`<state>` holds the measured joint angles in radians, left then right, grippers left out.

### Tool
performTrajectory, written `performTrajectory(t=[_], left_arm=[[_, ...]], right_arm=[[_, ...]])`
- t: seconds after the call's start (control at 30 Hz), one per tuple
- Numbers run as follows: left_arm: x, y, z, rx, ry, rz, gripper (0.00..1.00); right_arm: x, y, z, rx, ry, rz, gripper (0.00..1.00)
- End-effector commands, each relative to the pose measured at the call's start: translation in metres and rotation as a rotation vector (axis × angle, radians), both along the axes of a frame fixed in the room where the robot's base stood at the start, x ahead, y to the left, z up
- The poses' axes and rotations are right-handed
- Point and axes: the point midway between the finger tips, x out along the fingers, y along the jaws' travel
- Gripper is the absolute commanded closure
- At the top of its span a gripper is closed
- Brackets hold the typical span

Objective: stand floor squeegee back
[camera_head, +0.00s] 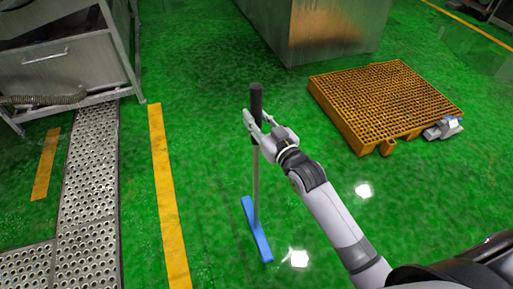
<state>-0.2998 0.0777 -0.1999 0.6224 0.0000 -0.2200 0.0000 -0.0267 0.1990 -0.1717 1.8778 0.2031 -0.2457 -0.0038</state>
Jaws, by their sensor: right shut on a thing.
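The floor squeegee (256,185) has a black grip on top, a grey pole and a blue head (257,230). It is near upright in the middle of the head view, with its blue head low at the green floor; I cannot tell whether the head touches it. My right gripper (252,124) is shut on the pole, around the lower end of the black grip. The gripper hides a short part of the pole. My left gripper is not in view.
An orange grated pallet (385,97) lies at the right, with a small grey and blue object (443,128) at its corner. A metal cabinet (315,30) stands behind. A metal machine (65,65) and perforated drain plates (90,180) are at the left. Green floor around the squeegee is clear.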

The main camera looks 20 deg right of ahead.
Motion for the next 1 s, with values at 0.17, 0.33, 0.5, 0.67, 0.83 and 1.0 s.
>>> performTrajectory(t=[0.17, 0.33, 0.5, 0.67, 0.83, 1.0], left_arm=[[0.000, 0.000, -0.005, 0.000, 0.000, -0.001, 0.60], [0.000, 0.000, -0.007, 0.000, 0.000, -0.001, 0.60], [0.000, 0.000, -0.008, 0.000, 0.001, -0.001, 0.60], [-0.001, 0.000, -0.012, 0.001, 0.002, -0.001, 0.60], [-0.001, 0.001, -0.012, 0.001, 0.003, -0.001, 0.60], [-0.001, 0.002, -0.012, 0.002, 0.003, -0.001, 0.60]], right_arm=[[0.000, 0.000, -0.042, -0.001, -0.003, 0.000, 1.00], [0.001, 0.000, -0.063, 0.000, -0.007, 0.000, 1.00], [0.001, 0.000, -0.075, 0.000, -0.007, 0.000, 1.00], [0.001, 0.000, -0.098, -0.002, -0.007, 0.000, 1.00], [0.001, 0.000, -0.105, -0.001, -0.009, 0.000, 1.00], [0.001, 0.000, -0.105, 0.000, -0.009, 0.000, 1.00]])
